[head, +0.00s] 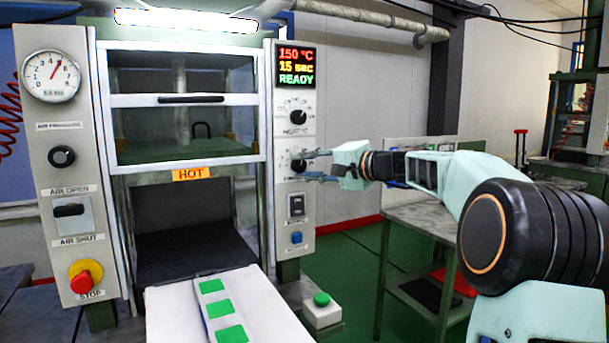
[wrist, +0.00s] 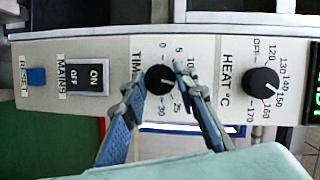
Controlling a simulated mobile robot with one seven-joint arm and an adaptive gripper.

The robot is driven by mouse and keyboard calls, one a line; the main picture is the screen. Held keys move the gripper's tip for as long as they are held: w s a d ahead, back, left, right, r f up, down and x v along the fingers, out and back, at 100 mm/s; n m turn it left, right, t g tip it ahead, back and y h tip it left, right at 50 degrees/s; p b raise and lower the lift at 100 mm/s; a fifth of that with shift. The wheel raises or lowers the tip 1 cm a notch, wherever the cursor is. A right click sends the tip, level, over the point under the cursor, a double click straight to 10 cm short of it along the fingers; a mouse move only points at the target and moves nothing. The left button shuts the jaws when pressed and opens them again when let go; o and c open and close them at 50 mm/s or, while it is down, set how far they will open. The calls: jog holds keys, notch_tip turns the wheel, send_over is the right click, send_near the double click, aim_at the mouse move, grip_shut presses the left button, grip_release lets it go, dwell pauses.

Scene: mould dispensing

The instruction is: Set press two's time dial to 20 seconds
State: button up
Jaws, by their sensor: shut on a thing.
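The press panel (head: 294,218) stands right of the press window in the head view. Its display (head: 296,66) reads 150 °C, 15 sec, READY. The time dial (head: 298,166) is a black round knob on this panel, below the heat dial (head: 298,117). In the wrist view the panel lies sideways and the time dial (wrist: 159,79) has a scale from 0 to 30 around it. My gripper (head: 310,166) reaches in from the right. Its two fingers, seen in the wrist view (wrist: 158,84), are closed on the time dial, one on each side. The fingers cover part of the scale.
Below the dial are a mains switch (head: 296,206) and a blue reset button (head: 297,238). A white tray with green pads (head: 222,308) sticks out in front. A green button box (head: 322,311) stands beside it. A grey table (head: 425,215) stands at right.

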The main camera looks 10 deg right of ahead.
jog(key=shift+f+m+t+y+b, duration=0.15)
jog(key=shift+m+t+y+b, duration=0.25)
jog(key=shift+m+b, duration=0.8)
jog(key=shift+m, duration=0.4)
jog(key=o, duration=1.1)
jog(key=shift+o, duration=0.2)
jog(key=shift+s+d, duration=0.1)
jog(key=v, duration=1.1)
jog(key=shift+s+d, duration=0.25)
jog(key=shift+d, duration=0.15)
